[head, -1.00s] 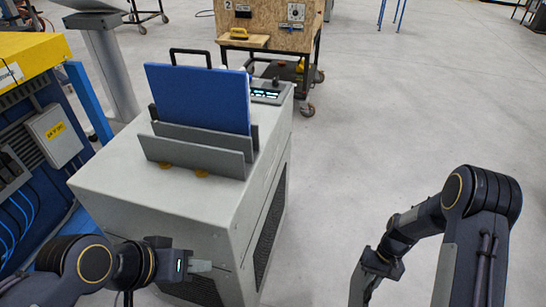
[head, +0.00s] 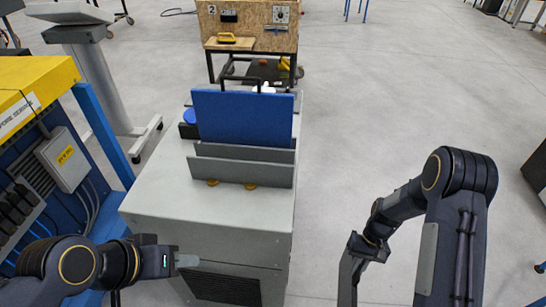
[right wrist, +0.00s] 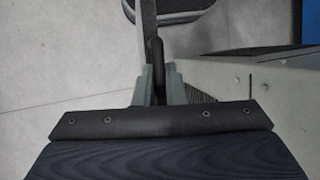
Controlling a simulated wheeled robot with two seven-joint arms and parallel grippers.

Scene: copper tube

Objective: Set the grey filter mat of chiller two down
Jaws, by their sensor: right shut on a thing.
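My right gripper (right wrist: 158,88) is shut on the dark loop handle of a mat in the right wrist view. The mat (right wrist: 165,158) has a dark frame bar with several screws and a ribbed, blue-grey face; its far end is cut off. Neither the mat nor the right fingertips are clearly visible in the head view. The grey cabinet (head: 205,205) stands left of centre, with a blue panel (head: 243,118) upright behind grey plates (head: 240,170) on its top. My left gripper (head: 188,261) is low at the cabinet's front left; its jaw gap cannot be made out.
A blue and yellow rack (head: 40,85) with a small box stands at the left. A wooden box marked 2 (head: 247,28) stands on a cart behind the cabinet. A grey pedestal (head: 95,75) is at back left. The floor (head: 400,110) right of the cabinet is clear.

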